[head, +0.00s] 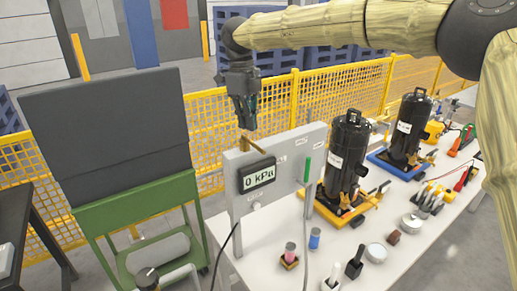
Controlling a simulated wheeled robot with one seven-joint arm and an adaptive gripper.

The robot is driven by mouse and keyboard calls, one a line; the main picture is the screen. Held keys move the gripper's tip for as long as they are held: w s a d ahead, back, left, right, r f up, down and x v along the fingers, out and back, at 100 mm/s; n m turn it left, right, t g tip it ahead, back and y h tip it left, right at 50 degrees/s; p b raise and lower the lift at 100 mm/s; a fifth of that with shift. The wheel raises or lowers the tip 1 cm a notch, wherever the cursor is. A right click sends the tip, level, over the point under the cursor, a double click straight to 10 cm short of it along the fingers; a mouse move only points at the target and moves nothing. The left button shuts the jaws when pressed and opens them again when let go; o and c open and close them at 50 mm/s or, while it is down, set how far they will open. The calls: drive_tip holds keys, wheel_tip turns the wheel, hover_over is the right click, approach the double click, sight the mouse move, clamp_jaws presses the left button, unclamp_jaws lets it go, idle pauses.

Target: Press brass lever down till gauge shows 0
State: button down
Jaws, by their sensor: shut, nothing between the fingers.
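The gauge (259,177) is a dark-framed display on a grey upright panel (292,150), and it reads "0 kPa". The brass lever (246,144) shows as a small golden piece at the panel's top left edge. My gripper (247,127) points straight down just above the lever, with its fingers closed and nothing held. I cannot tell whether the fingertips touch the lever. Part of the lever lies behind the panel's edge.
The panel stands on a white table with two black compressors (347,153) to the right, one behind the other. Small jars, blocks and tools lie around them. A green stand with a dark board (108,130) is at the left. A yellow mesh fence (212,115) runs behind.

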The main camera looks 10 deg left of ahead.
wheel_tip(320, 180, up, 6)
drive_tip(key=shift+a, duration=0.35)
